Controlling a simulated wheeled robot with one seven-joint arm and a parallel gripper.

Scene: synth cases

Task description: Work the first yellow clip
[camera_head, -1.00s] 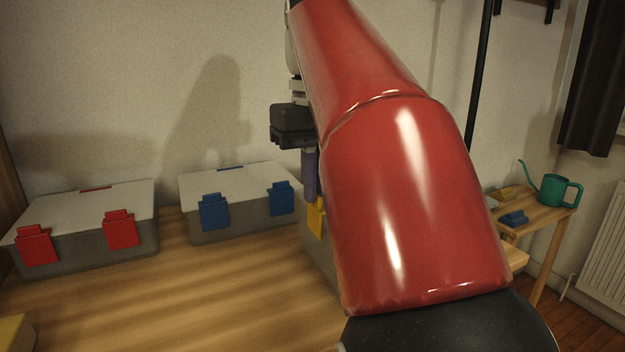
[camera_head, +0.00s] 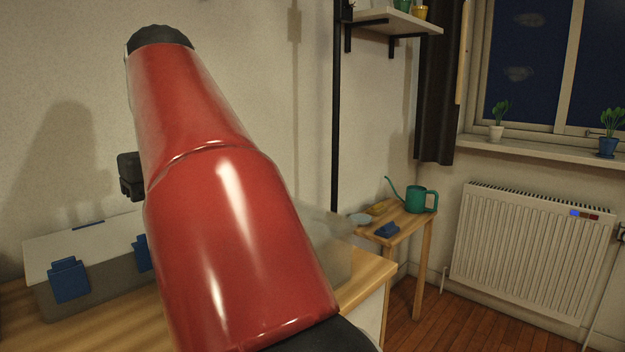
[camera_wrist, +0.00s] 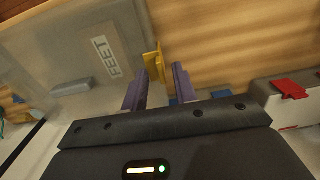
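A yellow clip (camera_wrist: 154,66) shows in the wrist view on the edge of a translucent grey case (camera_wrist: 70,50) with a white label reading FEET. My gripper (camera_wrist: 161,70) has two purple fingers, spread apart. The clip lies at the left fingertip, partly between the fingertips; I cannot tell if they touch. In the head view my red arm hides the gripper's fingers and the clip. Part of a case (camera_head: 335,240) shows right of the arm. No second yellow clip is visible.
A grey case with blue clips (camera_head: 95,285) stands left on the wooden worktop (camera_head: 368,282). A red clip (camera_wrist: 291,89) shows at right in the wrist view. A side table (camera_head: 408,226) holds a green watering can (camera_head: 422,199). A radiator (camera_head: 520,250) stands at right.

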